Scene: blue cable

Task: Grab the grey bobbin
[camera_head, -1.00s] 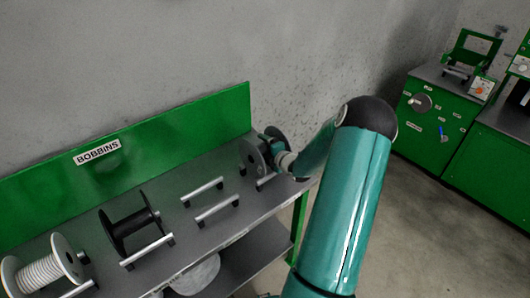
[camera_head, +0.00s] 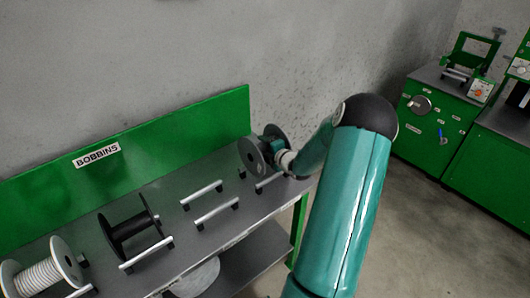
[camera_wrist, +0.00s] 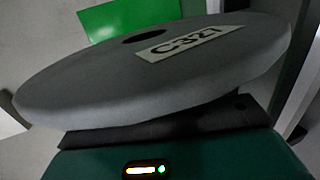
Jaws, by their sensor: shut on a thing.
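The grey bobbin (camera_head: 251,157) is at the right end of the bobbin bench (camera_head: 185,232), in the head view. My gripper (camera_head: 274,147) is at the bobbin, between its two flanges, and is shut on it. The fingertips are hidden behind the flange and my arm.
A black bobbin (camera_head: 128,232) and a white bobbin (camera_head: 42,278) sit on the bench to the left. Empty holder bars (camera_head: 217,212) lie between them and the grey bobbin. A green back panel (camera_head: 160,135) stands behind. Green machines (camera_head: 437,118) are at the far right.

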